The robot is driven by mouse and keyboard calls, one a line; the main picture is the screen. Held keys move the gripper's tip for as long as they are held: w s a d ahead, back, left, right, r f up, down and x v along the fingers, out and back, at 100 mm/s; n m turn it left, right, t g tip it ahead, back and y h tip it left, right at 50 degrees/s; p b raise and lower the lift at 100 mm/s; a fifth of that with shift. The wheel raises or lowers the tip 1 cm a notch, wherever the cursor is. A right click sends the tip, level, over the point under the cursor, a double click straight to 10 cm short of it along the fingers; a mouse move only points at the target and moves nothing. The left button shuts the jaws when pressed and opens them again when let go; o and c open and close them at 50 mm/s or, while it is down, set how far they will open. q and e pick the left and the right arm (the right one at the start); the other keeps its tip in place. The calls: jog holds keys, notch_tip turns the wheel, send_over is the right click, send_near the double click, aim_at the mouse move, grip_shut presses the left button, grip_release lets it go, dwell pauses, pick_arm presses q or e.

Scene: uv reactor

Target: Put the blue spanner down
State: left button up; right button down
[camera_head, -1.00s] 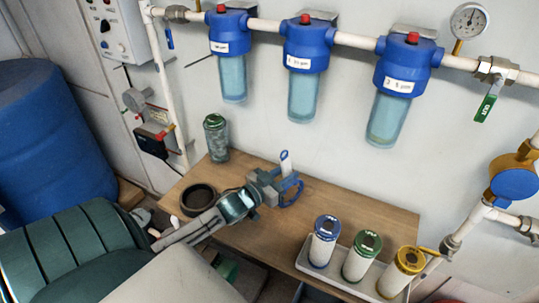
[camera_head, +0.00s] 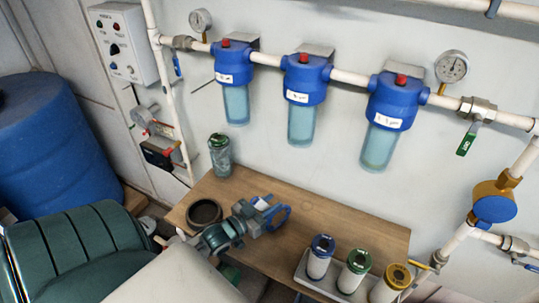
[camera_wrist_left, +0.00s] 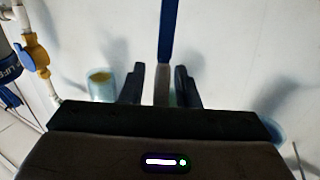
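The blue spanner (camera_head: 281,217) shows its open blue ring just beyond the tip of my left gripper (camera_head: 256,218), over the wooden bench. A pale-tagged blue piece (camera_head: 262,202) sits beside the ring. In the left wrist view the blue spanner (camera_wrist_left: 168,30) is a narrow strip running up from between the two dark fingers of my left gripper (camera_wrist_left: 161,88). The fingers appear shut on it, though the contact is dark. I cannot tell whether the spanner touches the bench. My right gripper is not in view.
The wooden bench (camera_head: 325,223) is clear right of the spanner. A dark ring (camera_head: 204,213) and a green-lidded jar (camera_head: 220,158) stand at its left. A tray (camera_head: 318,287) of blue-, green- and gold-capped cartridges is at the front right. Blue filter housings (camera_head: 305,80) hang above.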

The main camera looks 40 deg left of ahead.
pick_arm(q)
jog(key=o, duration=1.6)
jog(key=shift+c, duration=0.2)
jog(key=shift+s, duration=0.1)
jog(key=s+a+p, duration=0.1)
jog(key=s, duration=0.9)
jog(key=shift+s+a, duration=0.2)
jog(key=shift+a, duration=0.1)
jog(key=shift+c, duration=0.4)
grip_shut()
